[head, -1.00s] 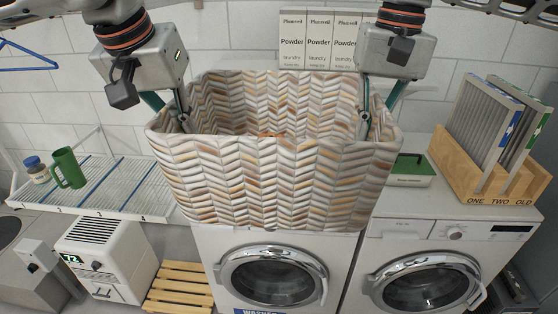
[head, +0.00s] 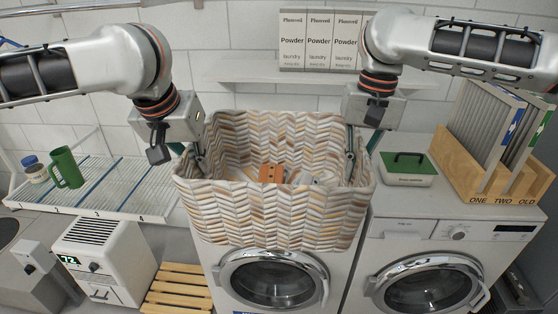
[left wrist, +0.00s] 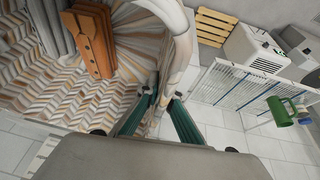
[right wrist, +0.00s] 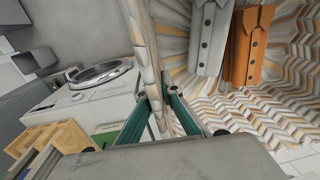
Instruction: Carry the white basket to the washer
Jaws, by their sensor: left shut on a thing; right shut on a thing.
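The white basket (head: 275,215) has a brown and grey chevron pattern and stands upright in the middle of the head view. It covers the top of the left front-loading machine, the washer (head: 273,279); whether it touches the top is hidden. My left gripper (head: 200,165) is shut on the basket's left rim, and the left wrist view shows its fingers (left wrist: 160,100) pinching the wall. My right gripper (head: 350,168) is shut on the right rim, also seen in the right wrist view (right wrist: 157,98). An orange-brown buttoned item (head: 271,173) and a grey one (right wrist: 213,38) lie inside.
A second front-loader (head: 428,288) stands right, with a green-handled box (head: 408,168) and a wooden filter rack (head: 482,180) on top. Powder boxes (head: 319,42) sit on the shelf behind. A wire rack with a green mug (head: 67,168) is left.

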